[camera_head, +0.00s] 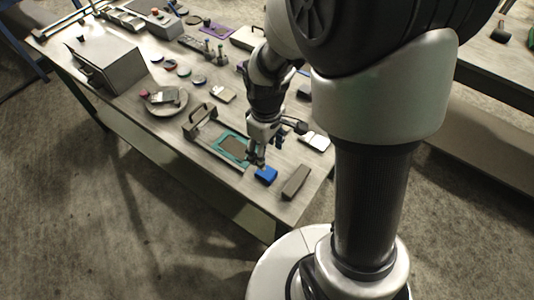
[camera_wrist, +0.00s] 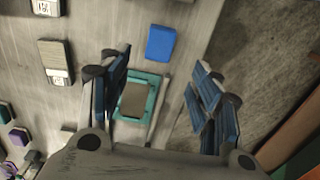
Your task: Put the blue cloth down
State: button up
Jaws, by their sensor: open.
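The blue cloth (camera_head: 266,175) is a small, flat blue block shape lying on the grey table near its front edge. In the wrist view the blue cloth (camera_wrist: 160,43) lies just past my fingertips, with bare table around it. My gripper (camera_head: 256,158) is above the table, beside the cloth and to its upper left in the head view. In the wrist view my gripper (camera_wrist: 163,62) has its two blue-padded fingers wide apart with nothing held between them. The exact height of the fingertips above the table is hard to tell.
A teal-framed tray (camera_head: 219,151) lies next to the cloth, with a handled caddy (camera_head: 190,137) beyond it. A brown block (camera_head: 295,182) lies to the cloth's right. A white-topped item (camera_head: 316,141) lies behind. A plate (camera_head: 166,109) stands farther left. The table edge is close.

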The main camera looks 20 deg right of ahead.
jog(key=s+r+m+t, duration=0.4)
jog(key=s+r+m, duration=0.3)
jog(key=s+r, duration=0.8)
notch_tip(320, 180, up, 4)
jog(key=shift+r+t, duration=0.15)
jog(key=shift+t, duration=0.15)
jog(key=shift+o, duration=0.4)
